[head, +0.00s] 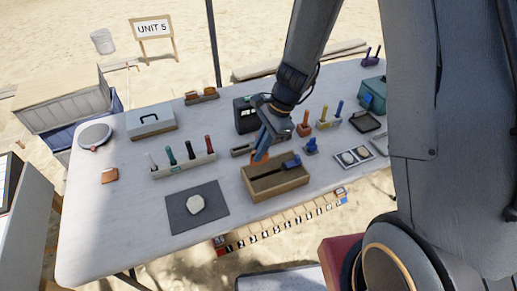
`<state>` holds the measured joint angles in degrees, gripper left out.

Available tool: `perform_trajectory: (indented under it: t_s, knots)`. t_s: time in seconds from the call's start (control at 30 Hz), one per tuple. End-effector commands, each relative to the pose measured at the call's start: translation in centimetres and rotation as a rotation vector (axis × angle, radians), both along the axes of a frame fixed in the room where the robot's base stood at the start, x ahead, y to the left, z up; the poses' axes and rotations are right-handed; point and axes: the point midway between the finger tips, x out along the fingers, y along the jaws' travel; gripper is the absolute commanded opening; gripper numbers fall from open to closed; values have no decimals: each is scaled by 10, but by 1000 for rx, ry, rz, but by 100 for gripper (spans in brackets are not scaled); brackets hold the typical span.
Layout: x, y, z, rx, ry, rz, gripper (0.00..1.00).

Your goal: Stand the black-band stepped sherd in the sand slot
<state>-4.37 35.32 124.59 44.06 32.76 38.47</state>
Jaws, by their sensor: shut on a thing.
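My gripper (261,156) points down over the back left part of a wooden sand box (278,194). It is shut on a small orange-brown piece, the sherd (260,154), which shows just below the blue fingers at the back edge of the box. The fingers hide most of the sherd, so its black band and stepped edge cannot be made out. I cannot tell whether the sherd touches the sand. A small blue piece (291,162) is at the back right of the box.
Left of the box, a dark mat (181,221) carries a pale stone-like piece (195,204). A white rack (165,172) holds several coloured-handled tools. A black box (245,117) stands behind the gripper. Right are a grey tray (369,157) and small tool holders. The table's left front is clear.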

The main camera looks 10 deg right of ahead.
Motion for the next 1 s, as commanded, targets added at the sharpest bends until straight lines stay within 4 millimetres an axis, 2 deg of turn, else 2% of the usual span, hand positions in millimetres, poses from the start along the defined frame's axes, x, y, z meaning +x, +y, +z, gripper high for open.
perform_trajectory:
  t_s: [0.53,1.0]
  knots:
    - [0,1,-48,0,1,4,0]
    - [0,1,-52,0,0,3,0]
